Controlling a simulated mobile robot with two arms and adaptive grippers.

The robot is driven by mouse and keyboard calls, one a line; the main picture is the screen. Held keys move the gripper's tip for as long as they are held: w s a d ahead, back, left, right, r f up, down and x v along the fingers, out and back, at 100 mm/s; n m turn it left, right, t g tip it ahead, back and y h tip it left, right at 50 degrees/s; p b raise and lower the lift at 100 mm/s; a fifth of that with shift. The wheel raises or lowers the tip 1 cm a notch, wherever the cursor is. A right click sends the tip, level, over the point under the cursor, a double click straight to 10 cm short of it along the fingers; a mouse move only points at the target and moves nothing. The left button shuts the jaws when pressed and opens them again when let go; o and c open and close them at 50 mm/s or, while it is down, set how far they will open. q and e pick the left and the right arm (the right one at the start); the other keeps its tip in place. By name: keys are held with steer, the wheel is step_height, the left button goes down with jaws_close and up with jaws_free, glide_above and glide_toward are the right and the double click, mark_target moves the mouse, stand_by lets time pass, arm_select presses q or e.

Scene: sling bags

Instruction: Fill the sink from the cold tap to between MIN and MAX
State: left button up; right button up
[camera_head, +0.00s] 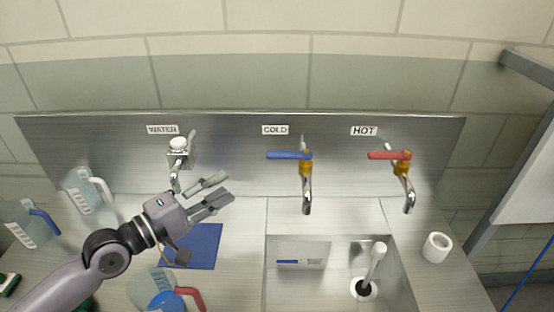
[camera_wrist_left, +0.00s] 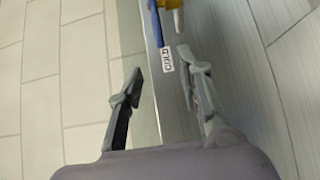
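The cold tap (camera_head: 306,185) has a brass body and a blue lever (camera_head: 286,155) that points left, under the COLD label (camera_head: 275,130). No stream shows below its spout. The steel sink (camera_head: 276,295) lies below it, with no water visible. A pale plate (camera_head: 312,253) with a blue mark is on its back wall; its lettering is too small to read. My left gripper (camera_head: 226,187) is open and empty, left of the cold tap and apart from it. In the left wrist view the blue lever (camera_wrist_left: 156,22) shows beyond the open fingers. My right gripper is not in view.
A hot tap (camera_head: 404,175) with a red lever is at the right, a WATER tap (camera_head: 178,160) at the left. A white-topped stem (camera_head: 376,255) stands at the drain. Jugs (camera_head: 90,190) and a blue mat (camera_head: 205,245) are at the left; a white roll (camera_head: 437,247) is right.

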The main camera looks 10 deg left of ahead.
mark_target(272, 158)
arm_select(q)
steer(key=p+x, duration=0.4)
steer(key=x, duration=1.3)
steer(key=shift+r+p, duration=0.15)
steer(key=shift+p, duration=0.25)
steer(key=shift+d, duration=0.1)
steer(key=shift+c, duration=0.2)
jaws_close()
